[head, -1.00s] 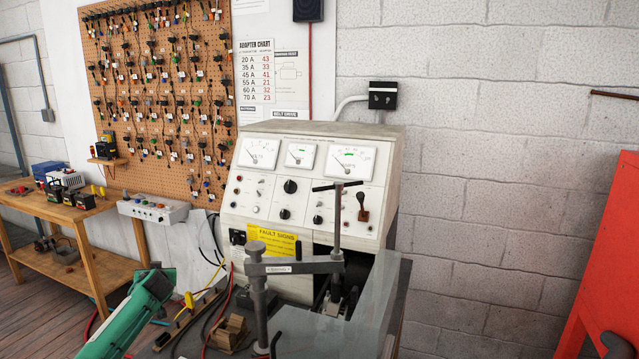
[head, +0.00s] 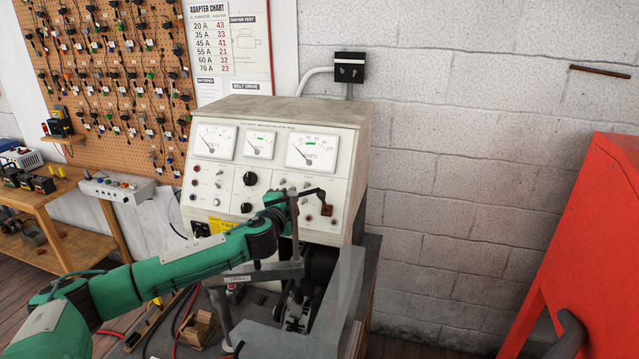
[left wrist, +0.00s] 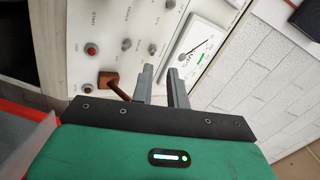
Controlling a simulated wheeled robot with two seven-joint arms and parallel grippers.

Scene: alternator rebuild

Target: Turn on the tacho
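The test bench (head: 290,112) has a sloping pale panel with three meters, knobs, small switches and coloured sockets. I cannot read which control is marked tacho. My left gripper (left wrist: 162,77) is in front of the panel's right part; its two grey fingers are apart and empty. My left wrist hides part of the lower panel. My right gripper is not in view.
A grey clamp arm (head: 265,273) and clear guard (head: 345,290) stand below the panel. A red cabinet (head: 590,220) is at the right. A pegboard (head: 100,80) and wooden bench (head: 50,205) are at the left.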

